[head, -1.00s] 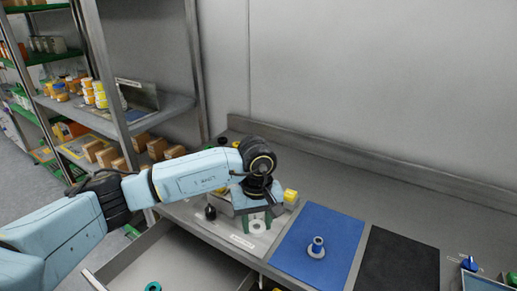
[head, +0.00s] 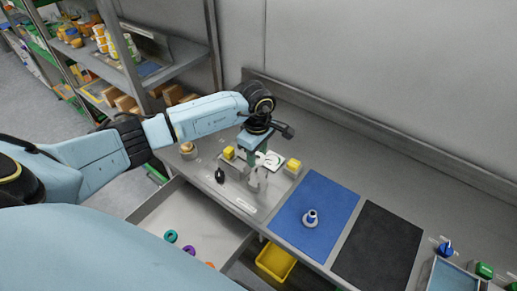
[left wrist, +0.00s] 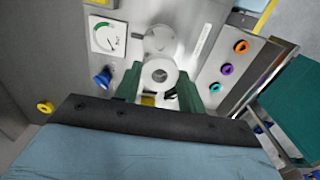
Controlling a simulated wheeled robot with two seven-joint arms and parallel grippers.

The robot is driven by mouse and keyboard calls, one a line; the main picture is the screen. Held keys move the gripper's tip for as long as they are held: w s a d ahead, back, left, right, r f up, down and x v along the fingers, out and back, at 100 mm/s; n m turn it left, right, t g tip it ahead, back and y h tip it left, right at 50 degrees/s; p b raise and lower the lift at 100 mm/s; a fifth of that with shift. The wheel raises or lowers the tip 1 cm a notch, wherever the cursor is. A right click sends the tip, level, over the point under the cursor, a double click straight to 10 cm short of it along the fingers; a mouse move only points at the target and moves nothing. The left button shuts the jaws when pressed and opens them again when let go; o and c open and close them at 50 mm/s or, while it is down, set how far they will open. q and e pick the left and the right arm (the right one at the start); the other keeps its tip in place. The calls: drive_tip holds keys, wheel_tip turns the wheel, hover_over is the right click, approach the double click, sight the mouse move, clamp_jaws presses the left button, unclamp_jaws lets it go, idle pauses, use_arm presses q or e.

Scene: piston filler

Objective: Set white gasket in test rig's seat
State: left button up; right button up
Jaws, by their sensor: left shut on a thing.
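My left gripper (head: 262,160) is over the test rig (head: 236,172) on the bench, its green fingers pointing down. In the left wrist view the gripper (left wrist: 158,88) is shut on the white gasket (left wrist: 158,68), a pale ring with a dark hole between the fingertips. A pale round part of the rig (left wrist: 158,38) lies just beyond the gasket in that view; I cannot tell whether it is the seat. Whether the gasket touches the rig cannot be told. In the head view the fingers and glare obscure the gasket. My right gripper is not in view.
A dial gauge (left wrist: 108,38) and a blue knob (left wrist: 103,78) sit near the fingers. An open drawer (head: 160,210) holds coloured rings. A flanged part (head: 310,218) stands on the blue mat (head: 320,195); a black mat (head: 378,245) lies to its right. Shelving stands at left.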

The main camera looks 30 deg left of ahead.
use_arm(q)
drive_tip(key=b, duration=0.3)
hover_over(258, 179)
drive_tip(key=shift+a+f, duration=0.1)
drive_tip(key=shift+f, duration=2.55)
drive_tip(key=shift+f+b, duration=1.75)
drive_tip(key=shift+b, duration=0.1)
drive_tip(key=shift+f+b, duration=0.1)
drive_tip(key=shift+b, duration=0.3)
drive_tip(key=o, duration=1.5)
drive_tip(key=shift+r+p, duration=3.05)
drive_tip(key=shift+r, duration=1.75)
